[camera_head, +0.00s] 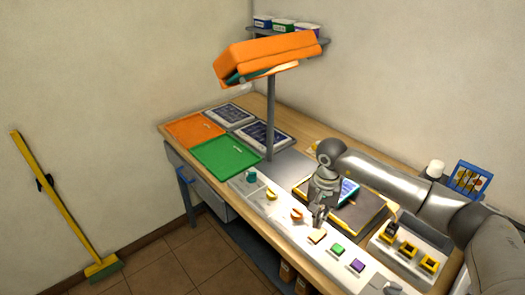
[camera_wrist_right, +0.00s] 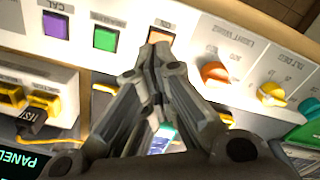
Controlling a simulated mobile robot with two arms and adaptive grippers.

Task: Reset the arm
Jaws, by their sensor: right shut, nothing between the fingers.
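My right gripper (camera_head: 319,216) is shut and empty, pointing down over the front control panel (camera_head: 286,226). In the right wrist view its fingertips (camera_wrist_right: 158,52) meet right beside an orange square button (camera_wrist_right: 160,36) and partly cover it; I cannot tell whether they touch it. The orange button also shows in the head view (camera_head: 317,236). A green button (camera_head: 337,250) and a purple button (camera_head: 357,265) follow along the panel. An orange knob (camera_head: 296,215), a yellow knob (camera_head: 271,194) and a teal knob (camera_head: 250,177) sit to the left. My left gripper is not in view.
A dark device with a screen (camera_head: 349,190) lies behind the gripper. A white box with yellow sockets (camera_head: 408,260) stands to the right. A green tray (camera_head: 225,158) and an orange tray (camera_head: 193,128) lie at the left. An orange lamp-like head (camera_head: 266,52) stands on a post.

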